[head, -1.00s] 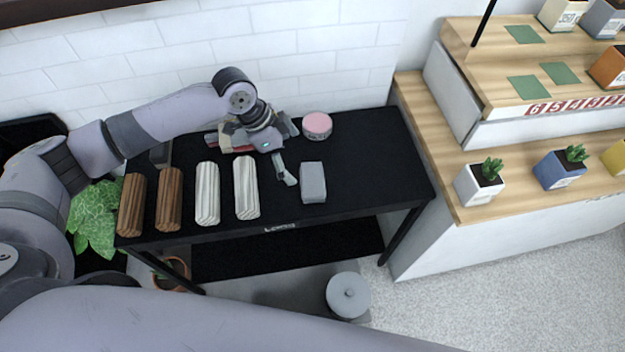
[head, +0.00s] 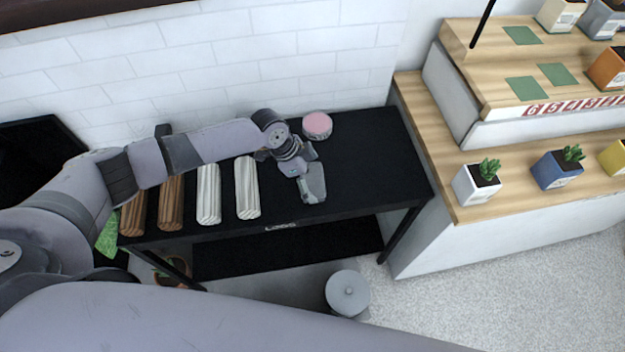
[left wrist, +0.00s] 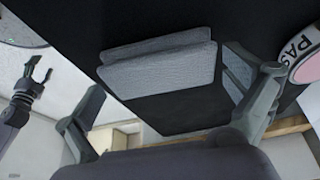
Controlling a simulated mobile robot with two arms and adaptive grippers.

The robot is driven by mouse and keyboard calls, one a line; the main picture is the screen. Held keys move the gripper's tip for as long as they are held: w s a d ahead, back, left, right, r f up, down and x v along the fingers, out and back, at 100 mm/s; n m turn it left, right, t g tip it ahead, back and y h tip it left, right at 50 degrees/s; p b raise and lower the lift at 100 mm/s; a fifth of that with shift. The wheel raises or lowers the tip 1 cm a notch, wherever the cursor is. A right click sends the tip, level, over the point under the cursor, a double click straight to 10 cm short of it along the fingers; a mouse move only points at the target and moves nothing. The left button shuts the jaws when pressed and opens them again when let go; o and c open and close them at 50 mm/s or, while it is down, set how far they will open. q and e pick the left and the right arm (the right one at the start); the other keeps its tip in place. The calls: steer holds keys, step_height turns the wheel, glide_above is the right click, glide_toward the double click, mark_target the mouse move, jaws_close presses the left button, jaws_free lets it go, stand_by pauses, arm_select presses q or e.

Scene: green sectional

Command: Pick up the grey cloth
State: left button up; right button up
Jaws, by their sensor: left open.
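The grey cloth (head: 313,187) lies folded on the black table (head: 370,150), near its front edge and right of the wood-like blocks. In the left wrist view the folded cloth (left wrist: 160,65) shows between and beyond my left fingers. My left gripper (head: 306,172) is over the cloth's back end and hides part of it. It also shows in the left wrist view (left wrist: 165,78), with its fingers wide apart and nothing held. I cannot tell whether it touches the cloth. My right gripper (left wrist: 40,68) shows at the left of the left wrist view, with its fingers apart and empty.
A pink-topped round tin (head: 317,125) stands behind the gripper. Two brown blocks (head: 171,203) and two whitish blocks (head: 208,195) lie at left. A stepped wooden shelf (head: 425,140) with potted plants stands at right. The table's right part is clear.

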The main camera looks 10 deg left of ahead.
arm_select(q)
steer(key=shift+c, duration=0.5)
steer(key=c, duration=0.7)
steer(key=shift+o, duration=0.2)
